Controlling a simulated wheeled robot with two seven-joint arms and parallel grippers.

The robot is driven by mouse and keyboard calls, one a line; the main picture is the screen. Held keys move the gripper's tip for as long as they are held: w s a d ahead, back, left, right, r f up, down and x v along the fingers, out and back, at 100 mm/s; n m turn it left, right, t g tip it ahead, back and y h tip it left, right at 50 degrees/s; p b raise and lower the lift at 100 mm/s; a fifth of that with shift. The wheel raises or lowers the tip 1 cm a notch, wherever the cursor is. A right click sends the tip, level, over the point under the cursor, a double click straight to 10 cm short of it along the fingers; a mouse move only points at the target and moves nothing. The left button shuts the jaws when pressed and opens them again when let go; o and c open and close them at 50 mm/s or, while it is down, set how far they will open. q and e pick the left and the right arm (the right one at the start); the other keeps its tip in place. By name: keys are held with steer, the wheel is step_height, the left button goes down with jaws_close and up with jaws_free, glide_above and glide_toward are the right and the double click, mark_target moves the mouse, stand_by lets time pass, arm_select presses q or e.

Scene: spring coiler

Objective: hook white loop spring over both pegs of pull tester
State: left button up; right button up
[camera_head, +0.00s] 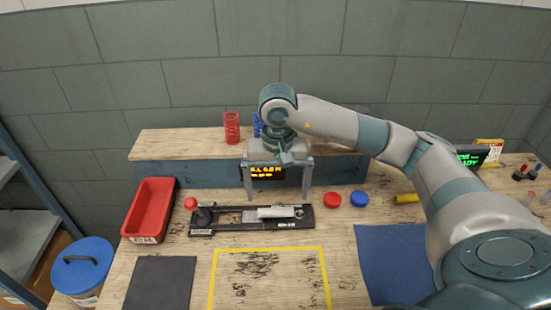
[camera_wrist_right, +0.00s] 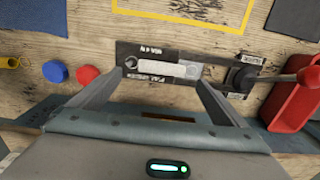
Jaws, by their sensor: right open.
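The pull tester (camera_head: 235,224) is a long black base with a red-knobbed lever at its left end in the head view. In the right wrist view the tester (camera_wrist_right: 190,52) runs across, its lever at the right. The white loop spring (camera_head: 275,212) lies along the tester's right half, with a ring at its right end. In the wrist view the spring (camera_wrist_right: 165,70) shows between my fingers. I cannot tell whether its loops are around the pegs. My right gripper (camera_head: 277,196) is open above and behind the spring, its fingers (camera_wrist_right: 158,80) wide apart. My left gripper is out of view.
A red bin (camera_head: 150,207) stands left of the tester. Red (camera_head: 332,200) and blue (camera_head: 359,199) discs lie to its right. A wooden shelf (camera_head: 180,145) with red (camera_head: 232,128) and blue springs is behind. The yellow-taped area (camera_head: 268,280) in front is free.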

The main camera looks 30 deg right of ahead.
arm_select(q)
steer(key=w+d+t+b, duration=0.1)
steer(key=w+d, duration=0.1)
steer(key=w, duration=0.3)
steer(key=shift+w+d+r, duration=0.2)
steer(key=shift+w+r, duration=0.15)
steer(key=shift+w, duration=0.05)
arm_select(e)
step_height(320, 180, up, 11)
steer(key=shift+w+a, duration=0.2)
steer(key=shift+a, duration=0.1)
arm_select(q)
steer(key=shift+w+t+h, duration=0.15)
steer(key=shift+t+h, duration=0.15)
arm_select(e)
steer(key=shift+r, duration=0.1)
